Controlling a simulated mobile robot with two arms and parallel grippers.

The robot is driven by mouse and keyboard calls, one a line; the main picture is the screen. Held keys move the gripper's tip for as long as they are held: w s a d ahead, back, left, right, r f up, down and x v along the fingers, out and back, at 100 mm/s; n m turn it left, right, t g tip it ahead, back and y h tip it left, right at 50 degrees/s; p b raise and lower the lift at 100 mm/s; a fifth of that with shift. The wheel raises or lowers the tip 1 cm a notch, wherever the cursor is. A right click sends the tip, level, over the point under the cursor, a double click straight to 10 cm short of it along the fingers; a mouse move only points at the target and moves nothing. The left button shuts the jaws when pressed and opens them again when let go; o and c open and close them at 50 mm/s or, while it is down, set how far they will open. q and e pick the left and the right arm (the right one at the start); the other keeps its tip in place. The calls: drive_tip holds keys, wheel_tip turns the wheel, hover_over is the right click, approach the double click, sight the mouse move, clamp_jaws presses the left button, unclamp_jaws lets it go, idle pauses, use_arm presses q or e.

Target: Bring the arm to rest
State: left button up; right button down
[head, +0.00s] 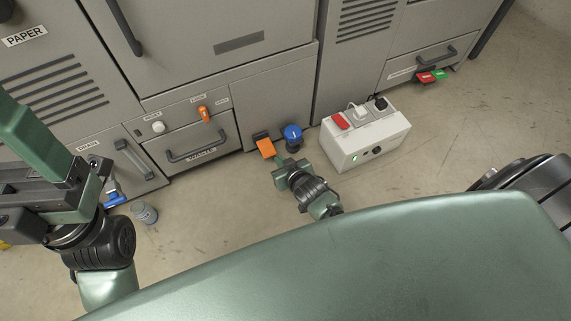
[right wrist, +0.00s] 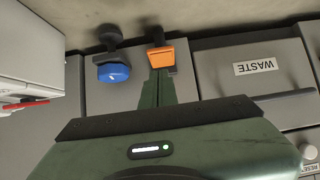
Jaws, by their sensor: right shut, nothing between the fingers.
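My right gripper (head: 280,162) is low in front of the grey machine, in the middle of the head view. In the right wrist view its green fingers (right wrist: 158,88) are together and empty. A blue round knob (head: 292,133) stands right beside the pedal. My left arm (head: 95,245) is at the left edge, its green hand pointing up; its fingertips are not clearly visible.
A white power box (head: 365,145) with a red switch and plugs stands on the floor to the right. The WASTE drawer (head: 195,145) is shut. A small grey can (head: 145,213) and a blue valve handle (head: 115,199) are near the left arm. Floor is bare at right.

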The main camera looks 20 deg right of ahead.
drive_tip(key=shift+s+r+p, duration=0.15)
drive_tip(key=shift+s+p, duration=0.1)
drive_tip(key=shift+s, duration=0.7)
drive_tip(key=shift+s+r+p, duration=0.15)
drive_tip(key=shift+s+p, duration=0.1)
drive_tip(key=shift+s, duration=0.65)
drive_tip(key=shift+r, duration=0.1)
